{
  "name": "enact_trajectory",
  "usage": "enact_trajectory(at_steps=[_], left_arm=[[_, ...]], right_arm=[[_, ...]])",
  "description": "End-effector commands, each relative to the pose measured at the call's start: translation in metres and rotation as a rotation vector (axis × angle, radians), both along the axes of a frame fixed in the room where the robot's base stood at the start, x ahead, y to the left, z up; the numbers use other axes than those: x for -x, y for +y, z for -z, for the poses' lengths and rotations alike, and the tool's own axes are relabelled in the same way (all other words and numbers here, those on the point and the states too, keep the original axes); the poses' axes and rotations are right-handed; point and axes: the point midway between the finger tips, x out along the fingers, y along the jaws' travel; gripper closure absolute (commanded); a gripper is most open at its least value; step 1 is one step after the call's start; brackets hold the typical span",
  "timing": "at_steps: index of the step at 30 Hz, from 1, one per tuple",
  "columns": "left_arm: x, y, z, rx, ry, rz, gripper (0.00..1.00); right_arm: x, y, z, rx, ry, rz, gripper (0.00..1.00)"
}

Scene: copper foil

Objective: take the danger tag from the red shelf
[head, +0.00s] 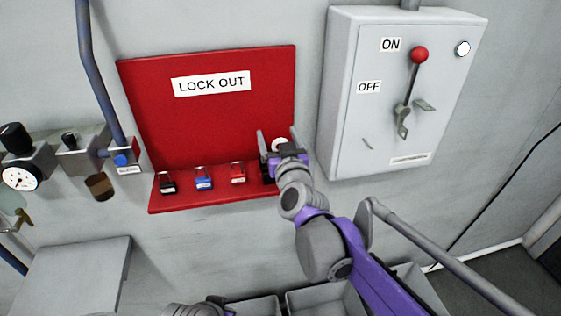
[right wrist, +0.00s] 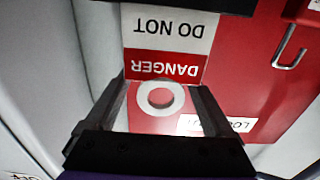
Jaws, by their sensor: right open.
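The danger tag (right wrist: 168,28) shows upside down in the right wrist view, with white DANGER lettering on red and DO NOT on white. A pale round ring (right wrist: 160,97) shows at its end, between my fingers. In the head view the ring (head: 280,145) is seen at the right end of the red shelf (head: 225,202); the rest of the tag is mostly hidden by my gripper. My right gripper (head: 277,133) is open, its fingers on either side of the tag; contact cannot be told. A dark part of my left arm shows at the bottom edge; its jaws cannot be made out.
Black, blue and red padlocks (head: 237,173) stand on the shelf left of my right gripper. The LOCK OUT board (head: 200,130) rises behind. A grey switch box (head: 350,140) with a red-knobbed lever (head: 419,55) juts out close on the right. Grey bins lie below.

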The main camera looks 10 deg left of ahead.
Motion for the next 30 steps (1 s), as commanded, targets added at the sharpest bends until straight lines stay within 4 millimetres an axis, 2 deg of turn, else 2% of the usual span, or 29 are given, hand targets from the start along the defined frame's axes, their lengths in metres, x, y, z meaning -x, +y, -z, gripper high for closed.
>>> enact_trajectory(at_steps=[1,2,15,30], left_arm=[[0.0001,0.0000,0.0002,0.000,0.000,0.000,1.00],[0.0001,0.0000,0.0002,0.000,0.000,0.000,1.00],[0.0001,0.0000,0.0002,0.000,0.000,0.000,1.00],[0.0002,0.0000,0.0005,0.000,0.000,0.000,1.00]], right_arm=[[0.0001,0.0000,0.0002,0.000,0.000,0.000,0.16],[0.0002,-0.0001,0.0002,0.000,0.000,0.000,0.21],[0.0004,-0.0001,0.0000,0.000,0.000,0.000,1.00],[0.0004,-0.0001,-0.0047,0.000,0.000,0.000,1.00]])
